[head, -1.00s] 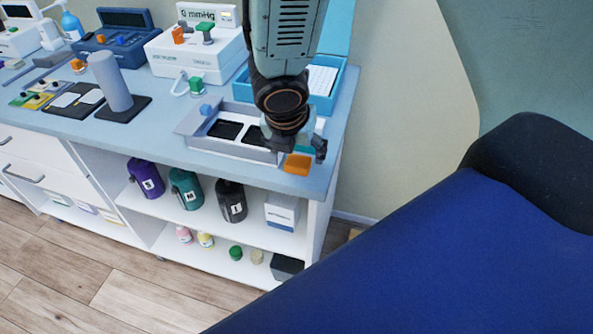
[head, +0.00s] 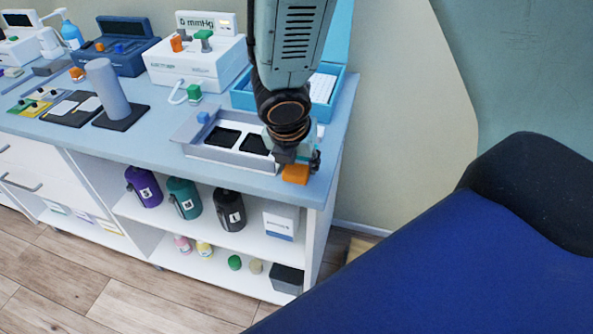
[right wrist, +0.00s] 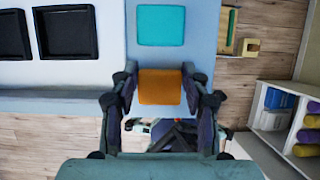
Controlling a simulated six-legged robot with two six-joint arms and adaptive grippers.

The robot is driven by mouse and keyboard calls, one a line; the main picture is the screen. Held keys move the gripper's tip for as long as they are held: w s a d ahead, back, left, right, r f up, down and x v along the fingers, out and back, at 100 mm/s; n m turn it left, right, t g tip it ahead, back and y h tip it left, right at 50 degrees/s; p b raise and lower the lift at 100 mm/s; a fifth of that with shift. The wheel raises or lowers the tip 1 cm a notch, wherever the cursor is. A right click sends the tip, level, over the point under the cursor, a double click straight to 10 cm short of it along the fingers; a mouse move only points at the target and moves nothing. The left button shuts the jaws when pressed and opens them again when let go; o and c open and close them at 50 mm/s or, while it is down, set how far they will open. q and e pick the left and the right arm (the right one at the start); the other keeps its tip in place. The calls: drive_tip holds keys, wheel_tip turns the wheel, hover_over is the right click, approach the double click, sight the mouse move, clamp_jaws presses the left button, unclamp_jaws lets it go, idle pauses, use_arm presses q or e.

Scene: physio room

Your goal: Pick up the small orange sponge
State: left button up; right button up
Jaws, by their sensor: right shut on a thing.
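The small orange sponge (head: 296,174) is at the front right corner of the blue countertop (head: 150,140). My right gripper (head: 298,160) reaches down to it from above. In the right wrist view, the fingers of my right gripper (right wrist: 160,88) are on both sides of the orange sponge (right wrist: 160,92) and shut on it. I cannot tell whether the sponge is clear of the counter. My left gripper is not in view.
A grey tray (head: 200,152) with black recesses lies just left of the gripper, and a blue box (head: 243,98) stands behind. A teal square (right wrist: 161,25) lies beyond the sponge. A dark blue couch (head: 450,260) fills the right. Bottles, including a black one (head: 229,210), stand on the shelf below.

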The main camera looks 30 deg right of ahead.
sight(298, 165)
drive_tip(key=shift+c, duration=0.3)
drive_tip(key=shift+r+p, duration=0.45)
drive_tip(key=shift+r, duration=0.05)
wheel_tip(298, 165, up, 9)
drive_tip(key=p, duration=0.6)
drive_tip(key=shift+p, duration=0.35)
